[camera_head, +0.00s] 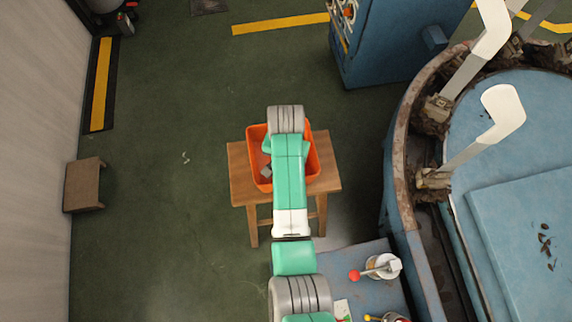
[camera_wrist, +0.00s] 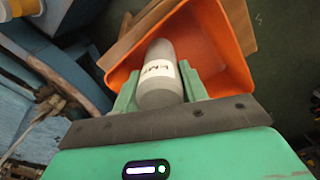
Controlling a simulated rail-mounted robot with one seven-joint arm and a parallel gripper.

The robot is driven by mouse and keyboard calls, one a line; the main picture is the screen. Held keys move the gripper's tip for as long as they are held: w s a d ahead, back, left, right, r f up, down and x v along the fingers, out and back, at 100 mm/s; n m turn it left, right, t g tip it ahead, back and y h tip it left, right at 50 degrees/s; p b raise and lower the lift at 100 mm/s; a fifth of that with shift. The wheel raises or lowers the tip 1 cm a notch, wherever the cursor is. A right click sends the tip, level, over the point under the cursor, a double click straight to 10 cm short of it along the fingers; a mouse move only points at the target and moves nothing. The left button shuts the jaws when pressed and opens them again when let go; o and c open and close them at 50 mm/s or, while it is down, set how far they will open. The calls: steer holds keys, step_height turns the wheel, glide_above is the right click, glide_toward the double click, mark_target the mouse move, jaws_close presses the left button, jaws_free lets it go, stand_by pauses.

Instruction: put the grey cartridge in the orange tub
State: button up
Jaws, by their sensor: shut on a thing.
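The grey cartridge (camera_wrist: 159,88), a rounded cylinder with a white printed label, is between the green fingers of my gripper (camera_wrist: 160,74) in the wrist view. My gripper is shut on it. The orange tub (camera_wrist: 238,48) lies beyond the cartridge in that view, and the cartridge's far end shows against its inside. In the head view the orange tub (camera_head: 313,160) stands on a small wooden table, with my arm across its middle. A small grey shape shows inside the tub left of my arm; I cannot tell what it is.
The wooden table (camera_head: 240,180) has bare margins around the tub. A blue bench (camera_head: 360,300) with a white pot (camera_head: 382,266) is nearer. The large round blue machine (camera_head: 500,170) stands right, a blue cabinet (camera_head: 385,45) behind. Green floor at left is mostly clear.

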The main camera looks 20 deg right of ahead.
step_height(320, 180, down, 5)
steer(key=shift+r+b, duration=0.2)
steer(key=shift+b, duration=0.65)
steer(key=shift+r, duration=0.15)
steer(key=o, duration=0.6)
steer(key=shift+f, duration=0.2)
steer(key=shift+c, duration=0.2)
steer(key=o, duration=0.4)
steer(key=shift+o, duration=0.2)
step_height(320, 180, up, 12)
steer(key=p, duration=0.4)
steer(key=shift+r, duration=0.2)
